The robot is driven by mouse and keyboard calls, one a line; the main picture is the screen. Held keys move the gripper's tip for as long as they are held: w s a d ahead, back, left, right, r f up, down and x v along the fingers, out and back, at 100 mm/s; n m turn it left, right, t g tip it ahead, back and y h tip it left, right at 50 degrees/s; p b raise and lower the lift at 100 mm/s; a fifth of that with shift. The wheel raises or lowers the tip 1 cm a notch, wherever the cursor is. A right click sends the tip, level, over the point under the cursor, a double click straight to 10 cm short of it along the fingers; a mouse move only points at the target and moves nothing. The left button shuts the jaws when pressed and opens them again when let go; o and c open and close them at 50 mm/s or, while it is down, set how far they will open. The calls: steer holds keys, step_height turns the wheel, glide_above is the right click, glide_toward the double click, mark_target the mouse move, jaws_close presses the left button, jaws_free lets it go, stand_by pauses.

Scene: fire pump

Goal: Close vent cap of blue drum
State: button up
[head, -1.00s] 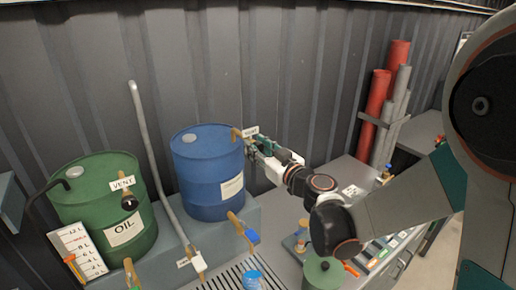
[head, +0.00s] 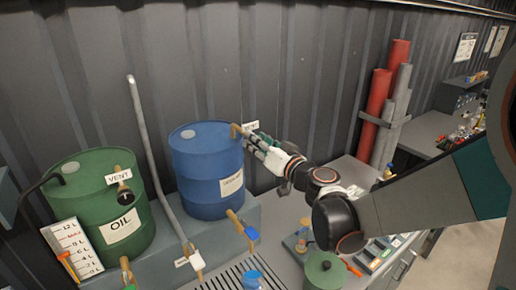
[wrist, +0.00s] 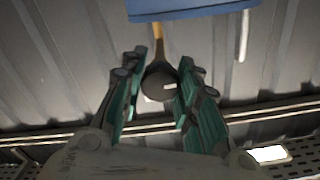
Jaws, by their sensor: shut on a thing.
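The blue drum (head: 205,165) stands upright on a grey ledge against the wall, with a label on its side. My gripper (head: 254,144) is at the end of this pipe, to the right of the drum. In the wrist view the drum's blue edge (wrist: 190,10) is at the top, and the pipe runs down to a dark round vent cap (wrist: 160,84). The green finger pads of my gripper (wrist: 158,95) are shut on the cap from both sides. In the head view my fingers hide the cap.
A green oil drum (head: 98,215) with its own vent cap (head: 124,200) stands at the left. A grey pipe (head: 155,160) rises between the drums. Red and grey tubes (head: 380,110) stand at the right. A green pot (head: 325,270) and a grate (head: 235,280) are in front.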

steer(key=m+b, duration=0.2)
steer(key=m, duration=0.2)
steer(key=shift+m, duration=0.3)
steer(key=m+b, duration=0.1)
steer(key=m, duration=0.3)
steer(key=shift+m+b, duration=0.3)
steer(key=m+b, duration=0.1)
steer(key=m, duration=0.3)
steer(key=shift+m, duration=0.3)
steer(key=m+b, duration=0.1)
steer(key=m, duration=0.3)
steer(key=shift+m, duration=0.4)
steer(key=o, duration=1.1)
steer(key=shift+d, duration=0.1)
